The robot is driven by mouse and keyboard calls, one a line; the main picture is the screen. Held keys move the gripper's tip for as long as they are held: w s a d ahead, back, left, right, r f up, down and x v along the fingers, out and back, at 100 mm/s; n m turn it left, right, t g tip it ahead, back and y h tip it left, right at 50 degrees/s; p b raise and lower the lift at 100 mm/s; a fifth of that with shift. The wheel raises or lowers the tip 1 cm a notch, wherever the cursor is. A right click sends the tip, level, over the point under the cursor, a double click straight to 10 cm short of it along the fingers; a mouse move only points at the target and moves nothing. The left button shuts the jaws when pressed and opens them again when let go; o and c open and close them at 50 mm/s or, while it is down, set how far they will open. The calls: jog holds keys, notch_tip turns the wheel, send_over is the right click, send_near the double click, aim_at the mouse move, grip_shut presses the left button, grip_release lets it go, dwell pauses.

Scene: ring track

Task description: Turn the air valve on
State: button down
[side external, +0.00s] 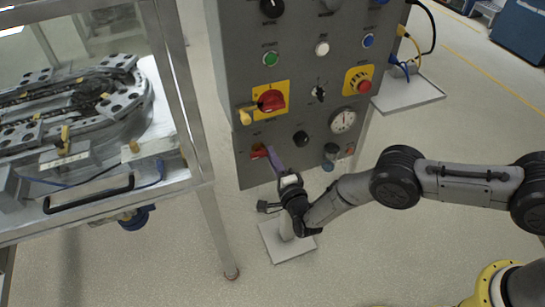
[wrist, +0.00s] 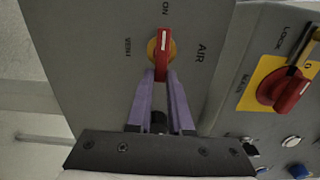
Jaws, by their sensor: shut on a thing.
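The air valve (wrist: 162,46) is a red handle on a round yellow base, on the grey panel. In the wrist view its long axis runs up and down the picture, and its white-marked end points toward the ON label. The VENT label is to its left and the AIR label to its right. It also shows low on the panel in the side external view (side external: 259,151). My gripper (wrist: 160,78) has two purple fingers, shut on the lower end of the red handle. In the side external view my gripper (side external: 271,155) reaches the valve from below right.
A red lock switch on a yellow plate (side external: 271,101) sits above the valve. A red emergency button (side external: 364,86), a gauge (side external: 343,120) and several knobs and buttons share the panel. A glass-walled machine table (side external: 105,205) stands at left. Open floor lies below the panel.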

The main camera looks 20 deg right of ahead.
jog(key=shift+a, duration=0.1)
jog(key=c, duration=0.8)
grip_release()
jog(key=shift+s, duration=0.15)
jog(key=s, duration=1.3)
jog(key=shift+s, duration=0.3)
